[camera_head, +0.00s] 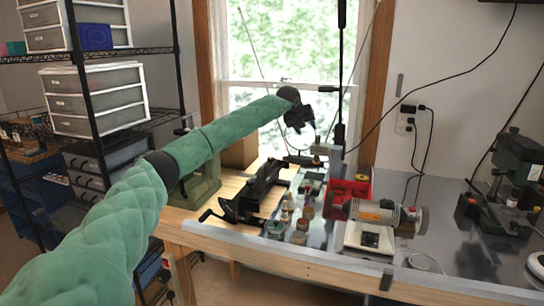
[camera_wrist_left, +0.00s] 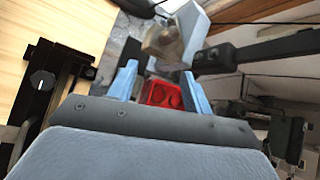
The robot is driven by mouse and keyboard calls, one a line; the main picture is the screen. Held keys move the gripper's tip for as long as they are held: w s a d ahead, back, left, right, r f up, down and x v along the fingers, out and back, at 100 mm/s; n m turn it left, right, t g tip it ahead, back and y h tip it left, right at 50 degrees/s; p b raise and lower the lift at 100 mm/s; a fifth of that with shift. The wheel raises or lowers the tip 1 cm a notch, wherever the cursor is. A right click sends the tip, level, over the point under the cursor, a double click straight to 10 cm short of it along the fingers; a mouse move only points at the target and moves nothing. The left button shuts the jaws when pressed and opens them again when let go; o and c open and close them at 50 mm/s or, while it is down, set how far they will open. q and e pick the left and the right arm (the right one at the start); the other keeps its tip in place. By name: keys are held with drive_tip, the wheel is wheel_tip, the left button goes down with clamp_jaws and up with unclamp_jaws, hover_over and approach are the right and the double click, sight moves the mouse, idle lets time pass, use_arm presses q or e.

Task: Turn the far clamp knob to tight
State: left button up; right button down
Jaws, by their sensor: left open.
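My left gripper (camera_head: 302,122) is raised above the back of the bench, in front of the window. In the left wrist view its two pale blue fingers (camera_wrist_left: 160,80) stand apart with nothing between them. A black clamp-like device (camera_head: 252,200) lies on the bench, below and left of the gripper. In the left wrist view a round black knob with a white mark (camera_wrist_left: 42,80) sits on black hardware at the left, clear of the fingers. I cannot tell for sure that it is the far clamp knob. My right gripper is not in view.
A red bin (camera_head: 361,188) and a bench grinder (camera_head: 375,214) stand right of the black device. Small jars (camera_head: 300,233) stand at the front. A green machine (camera_head: 197,186) is at the left. A thin black upright pole (camera_head: 341,75) rises near the gripper.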

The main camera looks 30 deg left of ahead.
use_arm(q)
drive_tip(key=s+a+f+n+g+y, duration=0.2)
drive_tip(key=s+a+f+g+y, duration=0.1)
drive_tip(key=s+a, duration=0.15)
drive_tip(key=n+g+y, duration=0.1)
drive_tip(key=n+g, duration=0.3)
approach(271, 158)
drive_tip(key=p+x, duration=0.2)
drive_tip(key=x, duration=0.5)
drive_tip(key=shift+w+d, duration=0.1)
drive_tip(key=shift+a+f, duration=0.2)
drive_tip(key=shift+f, duration=0.35)
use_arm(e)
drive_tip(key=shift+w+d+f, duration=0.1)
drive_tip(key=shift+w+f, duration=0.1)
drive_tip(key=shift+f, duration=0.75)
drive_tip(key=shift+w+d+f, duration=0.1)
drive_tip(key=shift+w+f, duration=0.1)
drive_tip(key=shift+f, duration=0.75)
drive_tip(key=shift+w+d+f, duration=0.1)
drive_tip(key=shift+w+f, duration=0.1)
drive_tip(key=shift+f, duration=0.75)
use_arm(q)
drive_tip(key=shift+c, duration=0.2)
drive_tip(key=c, duration=0.9)
